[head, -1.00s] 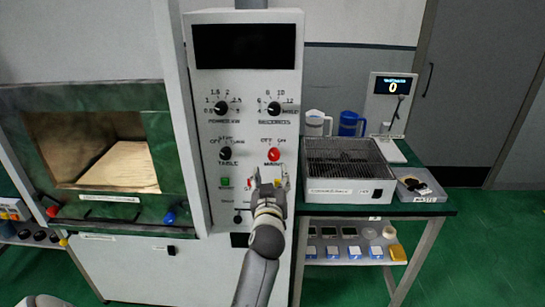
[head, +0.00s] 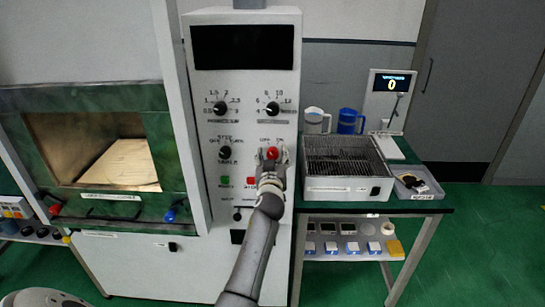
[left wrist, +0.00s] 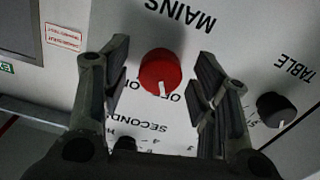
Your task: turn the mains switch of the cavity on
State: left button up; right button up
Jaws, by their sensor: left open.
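The mains switch is a red round knob (head: 272,153) with a white pointer mark, on the white control panel (head: 285,205). In the left wrist view the red knob (left wrist: 160,72) sits between my open fingers, with "MAINS" printed beside it. That view is turned upside down, and the pointer lies by the lettering "OFF ON", partly hidden. My left gripper (head: 272,157) is open around the knob in the head view; its fingers (left wrist: 160,85) show no clear contact. My right gripper is not in view.
Black knobs for power (head: 220,108), seconds (head: 272,109) and table (head: 225,153) are on the same panel. A green button (head: 224,181) and a red button (head: 251,181) sit below.

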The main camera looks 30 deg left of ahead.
pick_arm(q)
jog(key=shift+c, duration=0.6)
jog(key=c, duration=0.9)
jog(key=shift+c, duration=0.2)
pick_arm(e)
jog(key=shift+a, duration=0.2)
